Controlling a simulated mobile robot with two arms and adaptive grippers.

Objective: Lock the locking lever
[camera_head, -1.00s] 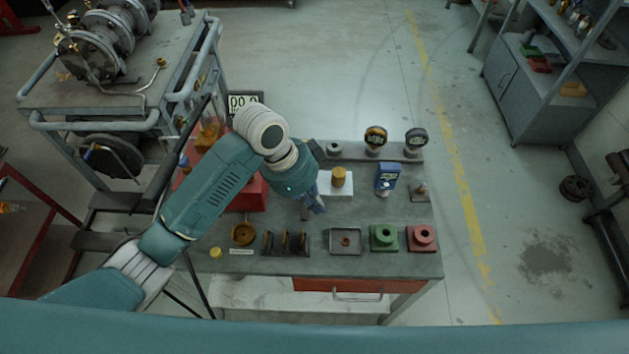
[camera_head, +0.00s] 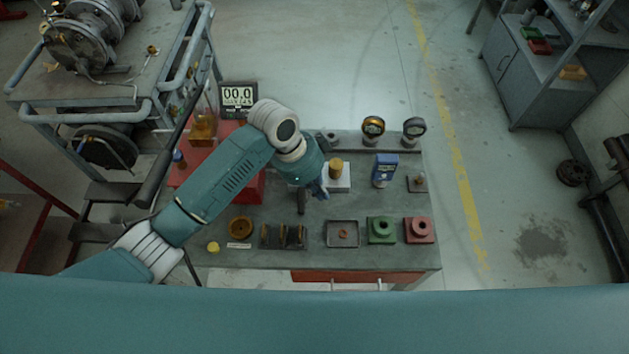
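My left arm reaches in from the left over the grey workbench (camera_head: 330,210). My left gripper (camera_head: 319,189) is above the bench, beside the white block (camera_head: 341,182) with a brass-coloured cylinder (camera_head: 336,168) on it. The gripper is small and partly hidden by its own wrist, so I cannot tell whether it is open or shut. A dark upright piece (camera_head: 302,203) shows just below the wrist. I cannot make out which part is the locking lever. My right gripper is not in view.
Two round gauges (camera_head: 373,127) stand at the bench's back. A display reads 00.0 (camera_head: 238,96). A cart with pipework (camera_head: 112,90) stands left.

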